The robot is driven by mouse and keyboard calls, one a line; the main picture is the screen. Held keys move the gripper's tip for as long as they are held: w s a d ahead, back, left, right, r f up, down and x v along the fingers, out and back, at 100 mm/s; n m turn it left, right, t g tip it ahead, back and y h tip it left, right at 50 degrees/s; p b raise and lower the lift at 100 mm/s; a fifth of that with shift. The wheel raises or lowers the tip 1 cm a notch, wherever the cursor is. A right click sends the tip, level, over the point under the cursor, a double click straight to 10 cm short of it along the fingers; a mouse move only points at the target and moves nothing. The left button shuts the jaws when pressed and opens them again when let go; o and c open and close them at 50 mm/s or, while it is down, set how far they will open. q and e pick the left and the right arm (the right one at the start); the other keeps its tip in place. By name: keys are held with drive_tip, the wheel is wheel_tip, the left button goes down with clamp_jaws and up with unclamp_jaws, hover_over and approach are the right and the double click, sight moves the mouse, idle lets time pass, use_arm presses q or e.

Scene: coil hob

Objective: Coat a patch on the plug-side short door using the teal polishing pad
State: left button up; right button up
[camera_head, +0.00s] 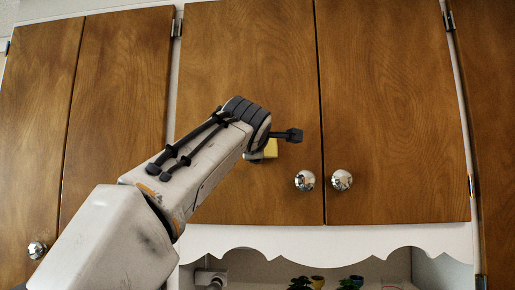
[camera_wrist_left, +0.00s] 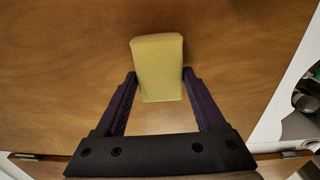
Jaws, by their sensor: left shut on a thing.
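A pale yellow pad (camera_head: 270,150) is at the end of my left arm in the head view; no teal pad shows. In the left wrist view my left gripper (camera_wrist_left: 159,76) is shut on the yellow pad (camera_wrist_left: 158,55), one dark finger on each side. The pad is in front of the left middle wooden door (camera_head: 230,60), left of and above its round knob. The wood also fills much of the left wrist view (camera_wrist_left: 60,60). I cannot tell whether the pad touches the door. My left forearm hides the door's lower left part. My right gripper is not in view.
Two shiny knobs (camera_head: 305,181) and (camera_head: 342,180) stick out at the inner lower corners of the middle doors. The right middle door (camera_head: 395,90) is clear. Below is a scalloped white trim (camera_head: 370,238), with small potted plants (camera_head: 318,281) and a whitish wall fixture (camera_head: 210,277).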

use_arm(q)
drive_tip(key=shift+a+r+p, duration=0.85)
drive_tip(key=shift+a+r, duration=0.15)
drive_tip(key=shift+a, duration=4.55)
drive_tip(key=d, duration=1.1)
drive_tip(key=shift+d, duration=0.15)
drive_tip(key=shift+f, duration=0.1)
drive_tip(key=s+b, duration=0.3)
drive_tip(key=s, duration=0.3)
